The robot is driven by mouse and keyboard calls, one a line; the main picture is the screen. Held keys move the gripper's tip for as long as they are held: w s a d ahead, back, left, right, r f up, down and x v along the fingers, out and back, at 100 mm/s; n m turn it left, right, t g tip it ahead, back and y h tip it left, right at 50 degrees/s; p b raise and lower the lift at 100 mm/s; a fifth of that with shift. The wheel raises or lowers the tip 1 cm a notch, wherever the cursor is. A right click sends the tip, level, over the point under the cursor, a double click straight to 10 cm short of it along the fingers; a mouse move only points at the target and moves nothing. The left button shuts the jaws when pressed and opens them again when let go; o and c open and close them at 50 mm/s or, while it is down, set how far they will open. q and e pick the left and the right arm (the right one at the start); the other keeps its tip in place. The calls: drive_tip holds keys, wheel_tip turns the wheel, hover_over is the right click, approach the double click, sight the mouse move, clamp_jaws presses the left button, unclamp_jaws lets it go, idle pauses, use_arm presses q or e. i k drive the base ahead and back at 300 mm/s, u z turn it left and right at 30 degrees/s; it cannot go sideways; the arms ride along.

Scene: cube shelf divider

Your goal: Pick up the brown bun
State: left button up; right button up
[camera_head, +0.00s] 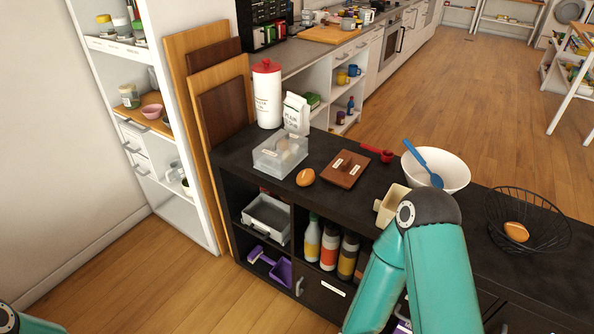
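A brown bun (305,177) lies on the black counter (345,205), just in front of a clear plastic box. A second, similar brown bun (516,231) lies inside a black wire basket (530,205) at the right. My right arm rises from the bottom of the picture and bends at a dark joint over the counter, between the two buns. Its gripper is outside the picture. Only a small piece of my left arm shows at the bottom left corner, and its gripper is not visible.
The clear box (268,160), a brown wooden block (345,170), a red scoop (378,152), a white bowl (450,168) with a blue spoon and a cream container (388,206) stand on the counter. A tall red-lidded canister (267,95) and white carton (296,114) stand behind.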

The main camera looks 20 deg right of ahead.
sight(306, 177)
drive_tip(key=i, duration=0.85)
drive_tip(key=z, duration=0.05)
